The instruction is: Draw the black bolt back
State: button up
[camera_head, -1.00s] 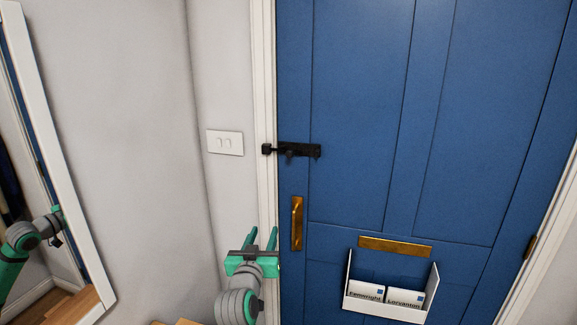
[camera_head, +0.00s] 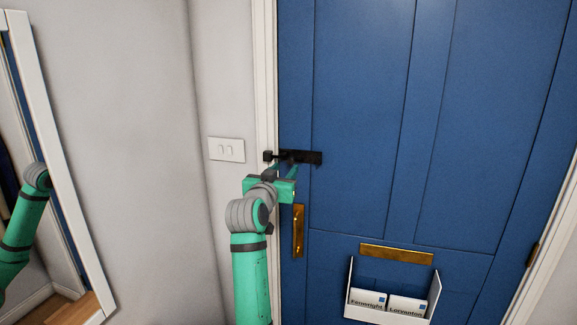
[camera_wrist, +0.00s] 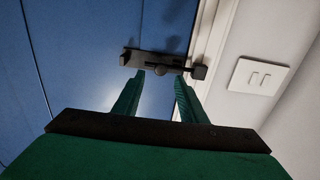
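The black bolt (camera_head: 300,157) is mounted on the left edge of the blue door, reaching across to the keeper on the white frame. In the wrist view the bolt (camera_wrist: 152,61) shows with its knob (camera_wrist: 160,71) hanging below the bar, between my two fingertips as seen there. My gripper (camera_head: 286,171) is just below the bolt in the head view, its fingers pointing up at it. In the wrist view my gripper (camera_wrist: 160,80) is open, fingers apart on either side of the knob. Whether a finger touches the knob I cannot tell.
A brass handle (camera_head: 298,230) is on the door below the bolt, close to my arm. A brass letter plate (camera_head: 396,254) and a white letter holder (camera_head: 389,311) are lower right. A light switch (camera_head: 227,150) is on the wall left; a mirror (camera_head: 62,180) stands further left.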

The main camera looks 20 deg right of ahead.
aim_at(290, 162)
jog(key=shift+x, duration=2.5)
jog(key=shift+c, duration=0.3)
grip_shut()
